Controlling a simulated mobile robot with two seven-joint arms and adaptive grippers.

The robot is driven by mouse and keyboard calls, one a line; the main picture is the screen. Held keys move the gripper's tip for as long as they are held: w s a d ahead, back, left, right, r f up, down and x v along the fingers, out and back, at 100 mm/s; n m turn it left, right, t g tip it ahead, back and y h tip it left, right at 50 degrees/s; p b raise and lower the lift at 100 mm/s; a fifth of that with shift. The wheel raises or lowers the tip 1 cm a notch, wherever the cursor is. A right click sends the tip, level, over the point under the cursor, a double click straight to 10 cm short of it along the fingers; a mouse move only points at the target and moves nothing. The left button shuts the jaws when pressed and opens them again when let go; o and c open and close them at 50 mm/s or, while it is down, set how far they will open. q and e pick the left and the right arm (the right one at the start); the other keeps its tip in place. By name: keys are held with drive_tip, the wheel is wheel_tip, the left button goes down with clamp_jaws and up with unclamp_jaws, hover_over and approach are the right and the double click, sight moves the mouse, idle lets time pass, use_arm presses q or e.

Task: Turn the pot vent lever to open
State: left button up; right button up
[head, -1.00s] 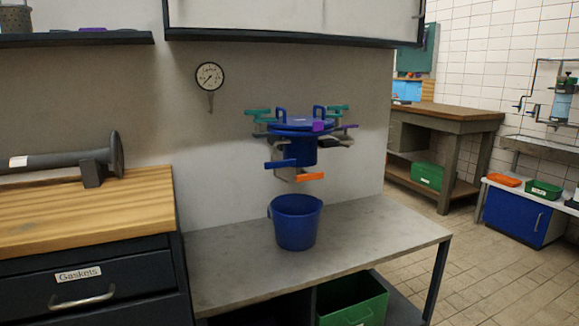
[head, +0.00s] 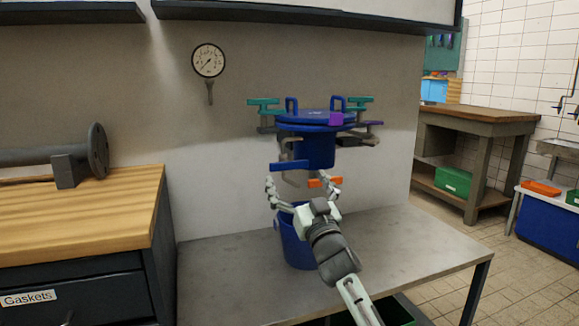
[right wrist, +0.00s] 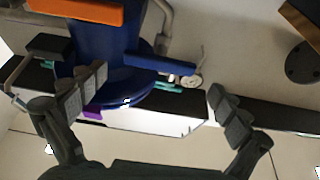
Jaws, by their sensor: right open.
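A blue pot (head: 314,148) with a lid and two upright handles is fixed at the wall above a grey bench. A purple piece (head: 336,119) sits at its lid's front edge, also in the right wrist view (right wrist: 92,113). Teal clamp handles (head: 264,102) show at its sides. Below are a blue lever (head: 288,165) and an orange lever (head: 324,182); both show in the right wrist view, blue (right wrist: 160,65) and orange (right wrist: 80,10). Which part is the vent lever is unclear. My right gripper (head: 301,184) is open and empty just below the pot, fingers spread wide (right wrist: 156,86).
A blue bucket (head: 293,246) stands on the grey bench (head: 420,240) under the pot, partly hidden by my right gripper. A wooden-topped cabinet (head: 75,210) stands left. A gauge (head: 208,61) hangs on the wall. The bench's right part is clear.

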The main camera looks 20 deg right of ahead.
sight(290, 166)
use_arm(q)
drive_tip(key=shift+s+a+f, duration=0.1)
drive_tip(key=shift+s+a, duration=0.1)
drive_tip(key=shift+s, duration=0.15)
use_arm(e)
drive_tip(key=shift+x, duration=2.65)
drive_tip(key=shift+f, duration=0.1)
